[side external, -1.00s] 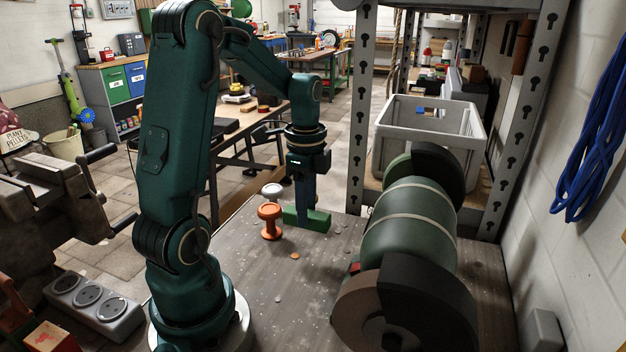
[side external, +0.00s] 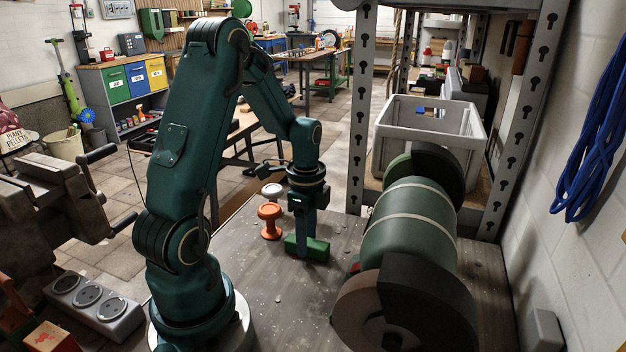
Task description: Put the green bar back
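The green bar (side external: 318,249) is a short block at the middle of the wooden bench top, in front of and right of the orange spool-shaped piece. My gripper (side external: 302,246) points straight down over it, one dark finger showing against its near side; the far finger is hidden. The gripper looks shut on the bar. I cannot tell whether the bar touches the bench or hangs just above it.
An orange spool-shaped piece (side external: 270,222) stands close left of the bar, with a white one (side external: 272,192) behind it. A large green bench grinder (side external: 410,225) stands to the right. A grey crate (side external: 430,135) is behind it. The bench front (side external: 285,310) is clear.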

